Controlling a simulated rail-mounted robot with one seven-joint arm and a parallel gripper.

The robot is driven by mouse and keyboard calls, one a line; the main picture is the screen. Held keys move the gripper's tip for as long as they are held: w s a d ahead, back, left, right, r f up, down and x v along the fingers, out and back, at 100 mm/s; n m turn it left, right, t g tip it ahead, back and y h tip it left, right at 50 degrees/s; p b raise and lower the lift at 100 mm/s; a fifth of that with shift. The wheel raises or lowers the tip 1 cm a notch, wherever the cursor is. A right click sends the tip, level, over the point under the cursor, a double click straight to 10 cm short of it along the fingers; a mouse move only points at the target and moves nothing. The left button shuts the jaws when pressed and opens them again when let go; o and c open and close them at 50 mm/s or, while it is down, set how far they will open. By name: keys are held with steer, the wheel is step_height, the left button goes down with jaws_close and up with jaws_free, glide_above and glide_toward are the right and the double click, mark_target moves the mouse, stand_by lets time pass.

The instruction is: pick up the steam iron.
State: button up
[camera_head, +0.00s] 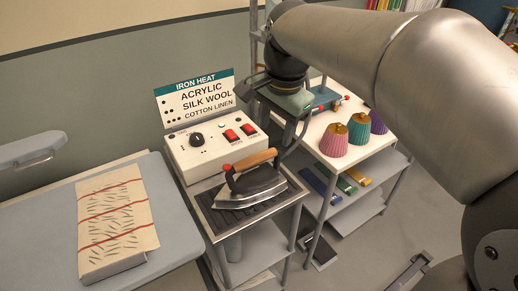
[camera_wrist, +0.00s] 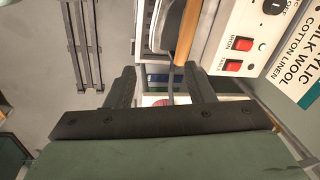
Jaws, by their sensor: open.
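The steam iron (camera_head: 257,180) rests flat on a dark ribbed rest (camera_head: 222,225) in front of the control box. It has a dark body, a metal sole and a wooden handle. My gripper (camera_head: 293,133) is just behind and to the right of the iron in the head view, apart from the handle; its fingers are partly hidden there. In the wrist view my gripper (camera_wrist: 161,85) shows two dark fingers spread with nothing held between them. Part of the iron (camera_wrist: 171,22) and its wooden handle (camera_wrist: 187,30) show beyond the fingers at the top.
The control box (camera_head: 215,147) with red switches and a heat sign (camera_head: 200,98) stands behind the iron. An ironing board (camera_head: 40,225) with a patterned packet (camera_head: 115,222) is at left. A shelf unit (camera_head: 313,132) with thread cones (camera_head: 334,141) stands at right.

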steer(key=w+a+m+b, duration=0.1)
steer(key=w+a+m, duration=0.1)
steer(key=w+a, duration=0.15)
glide_toward(250, 158)
steer(key=shift+m, duration=0.3)
steer(key=f, duration=0.4)
steer(key=w+f, duration=0.1)
steer(key=f, duration=0.1)
steer(key=shift+a, duration=0.2)
steer(key=shift+w+a+f+p, duration=0.15)
steer(key=shift+f+p, duration=0.1)
steer(key=shift+f, duration=1.05)
steer(key=shift+w+a+f+p, duration=0.15)
steer(key=shift+f+p, duration=0.1)
steer(key=shift+f, duration=1.1)
jaws_close()
steer(key=shift+r, duration=0.15)
